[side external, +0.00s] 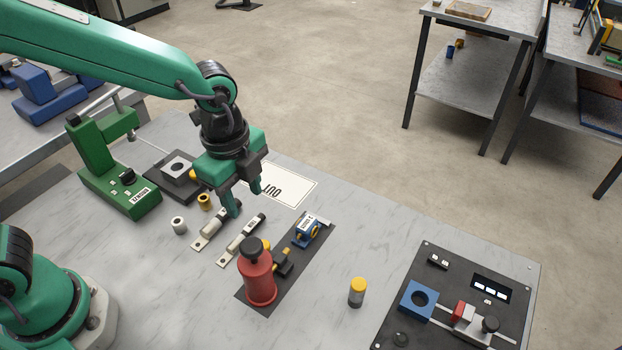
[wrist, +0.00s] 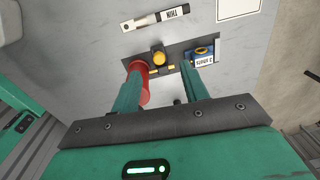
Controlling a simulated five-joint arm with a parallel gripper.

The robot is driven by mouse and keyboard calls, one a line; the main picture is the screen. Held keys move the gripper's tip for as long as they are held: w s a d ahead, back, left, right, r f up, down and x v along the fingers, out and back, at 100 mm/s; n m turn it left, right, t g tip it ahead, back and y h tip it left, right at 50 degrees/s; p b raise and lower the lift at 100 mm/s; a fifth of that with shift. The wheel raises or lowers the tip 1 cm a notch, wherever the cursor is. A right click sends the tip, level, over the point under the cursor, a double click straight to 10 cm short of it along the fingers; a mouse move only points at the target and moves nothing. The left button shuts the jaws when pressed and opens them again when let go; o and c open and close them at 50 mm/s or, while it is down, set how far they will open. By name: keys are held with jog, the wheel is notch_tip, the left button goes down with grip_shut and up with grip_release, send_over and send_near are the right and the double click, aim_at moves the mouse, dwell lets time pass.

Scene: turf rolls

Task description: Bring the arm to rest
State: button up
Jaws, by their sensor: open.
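My green arm reaches in from the upper left in the side view. My gripper (side external: 244,202) points down above the grey table (side external: 350,235), close to two flat metal pieces with dark ends, one nearer (side external: 240,241) and one farther (side external: 208,232). Its fingers are apart and I see nothing between them. In the wrist view my gripper (wrist: 162,68) also shows two separated green fingers, partly covering a red cylinder (wrist: 145,90). Whether the fingertips touch anything is hard to tell; they look raised above the table.
A red bottle-shaped device (side external: 259,280) and blue block (side external: 307,229) stand on a dark strip. A green press (side external: 119,180) is left, a white card (side external: 290,186) behind, a yellow-capped vial (side external: 357,292) front, a black panel (side external: 450,268) right. Bare tabletop lies between vial and panel.

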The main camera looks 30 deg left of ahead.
jog(key=s+a+r+n+t, duration=0.2)
jog(key=s+a+r+n, duration=0.2)
jog(key=a+n, duration=0.4)
jog(key=s+a+r+n+t, duration=0.3)
jog(key=s+a+r+n, duration=0.2)
jog(key=a+n, duration=0.4)
jog(key=shift+s+a+r+n, duration=0.2)
jog(key=shift+r+n, duration=0.35)
jog(key=shift+n, duration=0.15)
